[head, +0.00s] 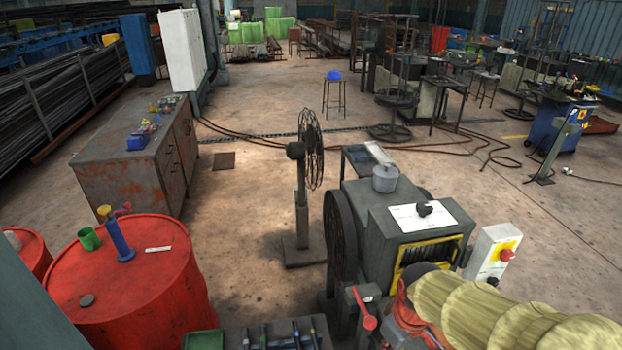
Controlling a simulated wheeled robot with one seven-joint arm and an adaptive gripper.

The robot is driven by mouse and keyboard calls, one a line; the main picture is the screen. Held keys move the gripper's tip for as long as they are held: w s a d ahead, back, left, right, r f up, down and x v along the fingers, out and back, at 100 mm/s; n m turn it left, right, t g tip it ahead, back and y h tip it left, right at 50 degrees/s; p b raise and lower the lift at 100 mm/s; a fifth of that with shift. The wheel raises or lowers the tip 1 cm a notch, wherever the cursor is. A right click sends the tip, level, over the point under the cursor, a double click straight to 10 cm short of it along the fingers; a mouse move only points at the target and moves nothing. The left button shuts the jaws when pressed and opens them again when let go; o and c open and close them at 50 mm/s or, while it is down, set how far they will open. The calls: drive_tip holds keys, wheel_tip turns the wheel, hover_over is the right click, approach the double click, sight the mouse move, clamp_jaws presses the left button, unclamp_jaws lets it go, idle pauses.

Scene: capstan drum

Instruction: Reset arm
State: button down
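My gripper and arm do not show in the head view. The capstan machine (370,230) stands at the right front, a dark grey housing with a large dark wheel on its left side. A yellowish ribbed drum (490,308) sticks out from it toward the lower right and is cut by the frame edge. A grey lidded pot (385,178) and a white sheet (405,216) with a black knob are on top of the housing. A control box (490,256) with a red button on yellow stands beside it.
A red barrel (135,280) at the left front carries a green cup (89,238) and a blue cylinder (119,242). A rusty cabinet (128,165) stands behind it. A pedestal fan (303,190) stands left of the machine. Hoses (480,135) lie on the floor behind. The centre floor is mostly open.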

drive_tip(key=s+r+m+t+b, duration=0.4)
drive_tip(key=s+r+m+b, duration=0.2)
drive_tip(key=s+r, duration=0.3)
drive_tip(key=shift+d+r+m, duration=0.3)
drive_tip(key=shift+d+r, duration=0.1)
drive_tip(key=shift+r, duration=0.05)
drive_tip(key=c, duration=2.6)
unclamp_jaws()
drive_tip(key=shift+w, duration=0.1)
